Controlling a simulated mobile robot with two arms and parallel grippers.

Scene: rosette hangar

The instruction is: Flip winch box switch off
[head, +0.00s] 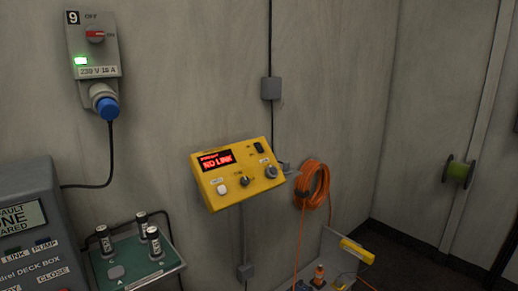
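A yellow control box (237,187) hangs on the wall in the middle of the head view. Its label is too small to read, so I cannot confirm that it is the winch box. Below are a white button (222,189), a dark knob (244,182) and a grey round control (271,172). Neither of my grippers is in view.
A socket box (93,58) marked 9, with a red switch, lit green lamp and blue plug (108,108), is at upper left. A grey deck box (28,225) and a green tray (128,265) with upright cylinders stand lower left. An orange cable coil (313,184) hangs right.

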